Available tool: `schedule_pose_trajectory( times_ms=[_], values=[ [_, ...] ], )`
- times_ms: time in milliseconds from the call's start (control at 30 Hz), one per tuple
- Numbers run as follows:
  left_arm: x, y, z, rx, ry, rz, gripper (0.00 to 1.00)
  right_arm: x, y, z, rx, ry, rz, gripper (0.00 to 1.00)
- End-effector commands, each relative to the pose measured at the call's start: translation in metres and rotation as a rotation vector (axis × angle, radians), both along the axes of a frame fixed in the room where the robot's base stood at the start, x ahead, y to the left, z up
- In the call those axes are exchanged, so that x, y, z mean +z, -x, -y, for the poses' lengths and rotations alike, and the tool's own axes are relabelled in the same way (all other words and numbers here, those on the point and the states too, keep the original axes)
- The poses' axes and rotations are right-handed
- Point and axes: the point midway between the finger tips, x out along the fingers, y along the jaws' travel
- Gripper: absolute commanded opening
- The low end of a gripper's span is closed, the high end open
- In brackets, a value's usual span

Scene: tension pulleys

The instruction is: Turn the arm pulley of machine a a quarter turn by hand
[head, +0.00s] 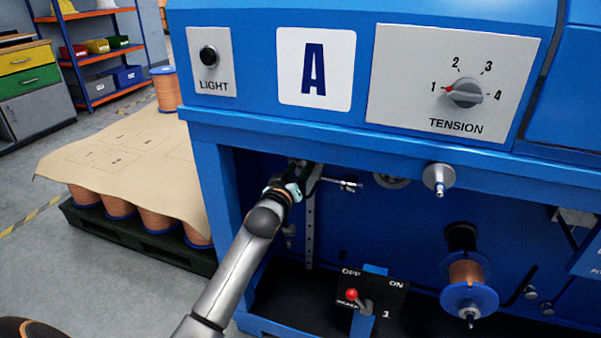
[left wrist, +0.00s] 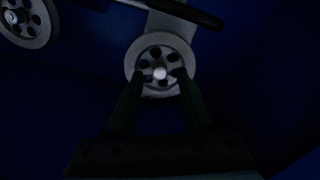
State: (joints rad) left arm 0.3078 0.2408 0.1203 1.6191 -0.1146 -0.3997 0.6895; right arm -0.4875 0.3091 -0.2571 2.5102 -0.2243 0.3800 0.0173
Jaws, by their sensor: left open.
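Machine A is the blue machine with the A plate (head: 315,68). In the left wrist view a grey pulley (left wrist: 160,50) with several round holes and a bright hub sits on a grey arm. The two dark fingers of my left gripper (left wrist: 158,82) are apart, with their tips over the pulley's lower face at either side of the hub. I cannot tell whether they touch it. In the head view my left gripper (head: 292,180) reaches into the machine's opening and hides this pulley. My right gripper is not in view.
Another holed pulley (left wrist: 28,18) is at the upper left of the wrist view. The head view shows a round grey pulley (head: 439,178), a copper wire spool (head: 467,285), an OFF/ON switch panel (head: 368,297) and the TENSION dial (head: 464,93). Covered spools stand on a pallet (head: 135,243) at left.

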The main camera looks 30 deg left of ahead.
Motion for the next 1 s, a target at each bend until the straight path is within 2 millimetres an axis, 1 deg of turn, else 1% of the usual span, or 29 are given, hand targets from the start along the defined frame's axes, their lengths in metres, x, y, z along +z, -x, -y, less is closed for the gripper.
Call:
schedule_pose_trajectory(
  times_ms=[133,400,433,900,1000],
  values=[
    [0.0000,-0.0069,-0.0017,0.000,0.000,0.000,0.53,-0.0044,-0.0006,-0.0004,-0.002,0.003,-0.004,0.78],
    [0.0003,-0.0078,-0.0020,0.000,0.000,-0.001,0.53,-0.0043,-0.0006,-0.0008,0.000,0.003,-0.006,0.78],
    [0.0003,-0.0078,-0.0020,0.000,0.000,-0.001,0.52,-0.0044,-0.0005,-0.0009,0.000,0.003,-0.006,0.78],
    [0.0001,-0.0076,-0.0019,0.000,0.000,0.000,0.00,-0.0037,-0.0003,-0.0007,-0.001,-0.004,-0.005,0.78],
    [0.0001,-0.0076,-0.0019,0.000,0.000,0.000,0.00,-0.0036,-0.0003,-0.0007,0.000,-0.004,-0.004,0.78]
  ],
)
